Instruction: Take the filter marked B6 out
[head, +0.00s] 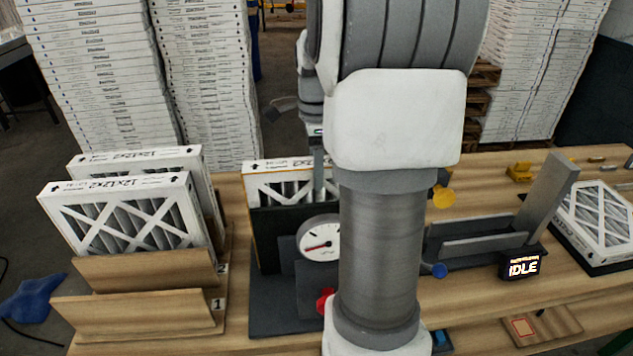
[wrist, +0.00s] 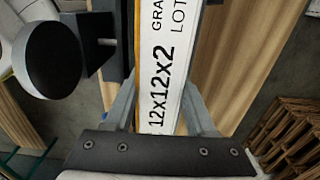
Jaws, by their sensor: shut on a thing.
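A white-framed pleated filter (head: 278,167) stands upright in a dark fixture (head: 262,240) with a round dial gauge (head: 319,239). My gripper (head: 319,172) is at its top edge, mostly hidden behind my own arm in the head view. In the wrist view my gripper (wrist: 163,112) has a finger on each side of the filter's white top edge (wrist: 160,60), shut on it. That edge reads 12x12x2, with GRA and LOT cut off. No B6 mark is readable. My arm hides the filter's right part.
Two filters (head: 125,220) stand in a wooden rack (head: 140,315) with slots labelled 1 and 2. Right are a grey-walled station (head: 485,245), an IDLE display (head: 523,266) and a filter (head: 597,222) lying on a dark tray (head: 612,268). A red knob (head: 325,300) sits by the gauge.

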